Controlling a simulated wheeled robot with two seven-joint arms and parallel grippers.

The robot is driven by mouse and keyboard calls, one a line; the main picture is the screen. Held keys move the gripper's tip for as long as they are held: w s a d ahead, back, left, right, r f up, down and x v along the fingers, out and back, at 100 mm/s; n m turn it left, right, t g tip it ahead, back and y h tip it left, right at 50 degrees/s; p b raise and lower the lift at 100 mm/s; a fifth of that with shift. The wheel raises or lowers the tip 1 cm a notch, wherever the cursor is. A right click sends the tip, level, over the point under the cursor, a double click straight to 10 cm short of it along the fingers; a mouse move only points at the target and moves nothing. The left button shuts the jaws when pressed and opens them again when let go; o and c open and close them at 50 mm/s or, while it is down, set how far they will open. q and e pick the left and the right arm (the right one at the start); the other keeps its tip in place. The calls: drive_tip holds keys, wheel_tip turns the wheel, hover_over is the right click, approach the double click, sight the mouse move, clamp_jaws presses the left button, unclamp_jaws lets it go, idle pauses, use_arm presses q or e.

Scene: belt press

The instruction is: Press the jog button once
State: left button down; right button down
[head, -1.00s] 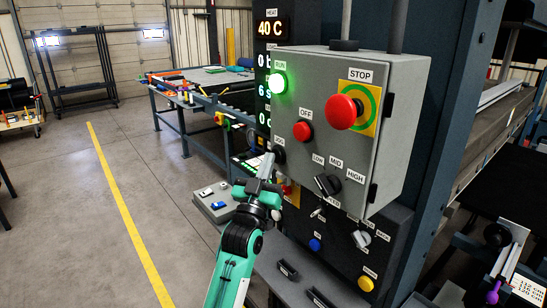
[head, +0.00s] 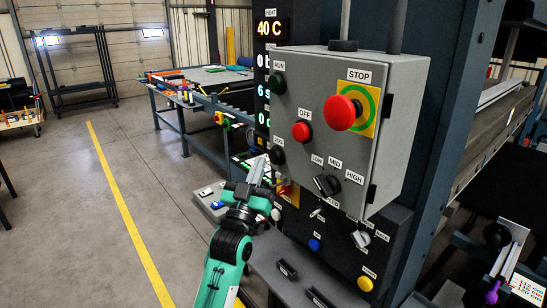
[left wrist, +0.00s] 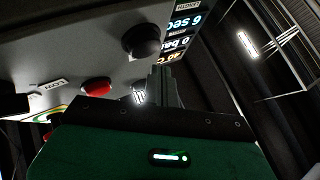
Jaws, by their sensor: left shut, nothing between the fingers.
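The jog button (head: 277,156) is a black round button under a JOG label, low on the left of the grey control box (head: 322,100). A large black round button, which looks like the same one, shows in the left wrist view (left wrist: 142,41). My left gripper (head: 257,166) is shut and empty, just left of the jog button in the head view, with a small gap between them. Its closed fingers (left wrist: 162,84) point up just below the button in the left wrist view. My right gripper is not in view.
The box also carries a red OFF button (head: 302,131), a large red STOP button (head: 342,112) and a black speed knob (head: 327,185). A lower dark panel (head: 335,241) has more switches. A workbench (head: 200,110) stands behind. The floor at left is open.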

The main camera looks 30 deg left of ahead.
use_arm(q)
drive_tip(key=s, duration=0.1)
drive_tip(key=s+a, duration=0.1)
drive_tip(key=s, duration=0.1)
drive_tip(key=shift+s+a, duration=0.25)
drive_tip(key=shift+s, duration=0.15)
idle(0.5)
